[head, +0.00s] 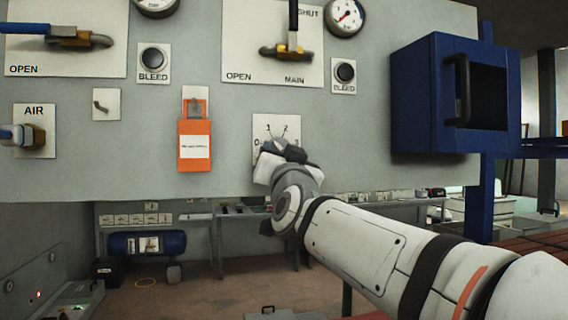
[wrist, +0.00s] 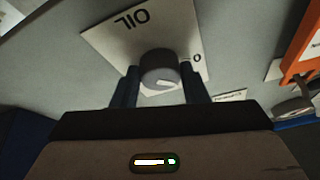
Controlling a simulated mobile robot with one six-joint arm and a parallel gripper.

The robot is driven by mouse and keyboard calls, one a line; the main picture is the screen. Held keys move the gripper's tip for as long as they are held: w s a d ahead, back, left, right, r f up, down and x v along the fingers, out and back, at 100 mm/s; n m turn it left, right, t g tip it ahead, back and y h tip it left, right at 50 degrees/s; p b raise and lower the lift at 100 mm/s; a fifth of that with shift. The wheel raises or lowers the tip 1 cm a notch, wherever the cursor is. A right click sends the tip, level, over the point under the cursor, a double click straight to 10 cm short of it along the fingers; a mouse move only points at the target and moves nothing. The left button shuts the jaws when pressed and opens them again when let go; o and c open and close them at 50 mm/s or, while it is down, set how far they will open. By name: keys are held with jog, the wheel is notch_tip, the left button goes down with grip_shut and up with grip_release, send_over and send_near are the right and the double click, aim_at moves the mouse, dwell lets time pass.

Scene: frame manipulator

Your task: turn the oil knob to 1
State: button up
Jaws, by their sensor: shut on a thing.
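The oil plate (head: 277,122) is a pale square on the grey panel, with 0, 1 and 2 around its dial. In the wrist view the plate (wrist: 112,38) appears turned over, with OIL and a 0 readable. The round grey oil knob (wrist: 159,68) stands out from it, with a light mark on its face; which number the mark points at cannot be told. My gripper (wrist: 161,80) has one dark finger on each side of the knob and is shut on it. In the head view my gripper (head: 284,150) hides the knob and the plate's lower part.
An orange box (head: 195,152) hangs left of the oil plate and shows at the right edge of the wrist view. An open blue box (head: 425,95) juts out from the panel on the right. Valve handles, bleed buttons and gauges sit above. A bench (head: 250,215) stands below.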

jog(key=shift+a+r+m+h+p, duration=0.15)
jog(key=shift+m+h+p, duration=0.55)
jog(key=shift+m, duration=0.65)
jog(key=shift+a+f+m+h+p, duration=0.1)
jog(key=shift+m+h+p, duration=0.6)
jog(key=shift+m, duration=0.65)
jog(key=o, duration=1)
jog(key=shift+s, duration=0.15)
jog(key=b+v, duration=0.1)
jog(key=v, duration=0.6)
jog(key=shift+s+b, duration=0.35)
